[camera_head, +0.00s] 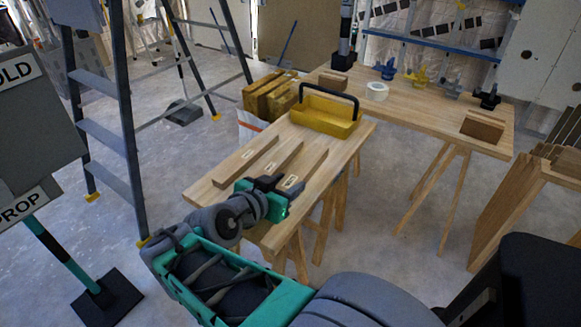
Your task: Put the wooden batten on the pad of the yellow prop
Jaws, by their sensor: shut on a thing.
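Three wooden battens lie side by side on a near wooden trestle table: a left batten (246,160), a middle batten (287,155) and a right batten (312,168). My gripper (268,182) is at the near end of the middle batten, low over the tabletop. It appears shut on that batten; the fingers and wrist hide its near end. The middle batten looks to be lying at table height; I cannot tell whether it is lifted clear. I cannot make out a yellow prop or its pad in this view.
A yellow toolbox (325,118) with a black handle stands at the far end of the near table (222,183). A second trestle table (430,108) holds tape and clamps. A stepladder (110,110) and a sign stand (105,298) stand left. Wooden frames lean right.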

